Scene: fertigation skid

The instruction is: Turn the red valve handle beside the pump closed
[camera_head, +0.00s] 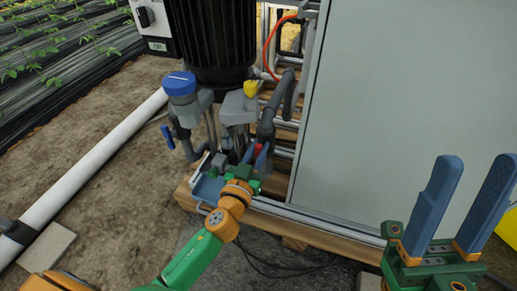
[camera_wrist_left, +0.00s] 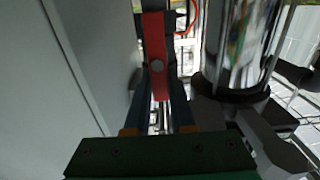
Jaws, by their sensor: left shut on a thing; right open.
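The red valve handle (camera_wrist_left: 155,60) runs up the middle of the left wrist view, a flat red lever with a round grey bolt on it. My left gripper (camera_wrist_left: 158,85) has its blue fingers on both sides of the handle and is shut on it. In the head view a small bit of the red handle (camera_head: 259,149) shows at the fingertips of my left gripper (camera_head: 257,158), low beside the pump. The pump's black finned motor (camera_head: 213,40) stands above. The valve body is mostly hidden. My right gripper (camera_head: 478,200) is open and empty at the lower right.
A large grey cabinet (camera_head: 410,95) stands close right of the valve. Grey pipes (camera_head: 268,120), a blue-capped part (camera_head: 180,85) and a yellow knob (camera_head: 251,88) crowd the skid. The shiny pump cylinder (camera_wrist_left: 238,45) is close right in the wrist view. A white pipe (camera_head: 95,160) lies left.

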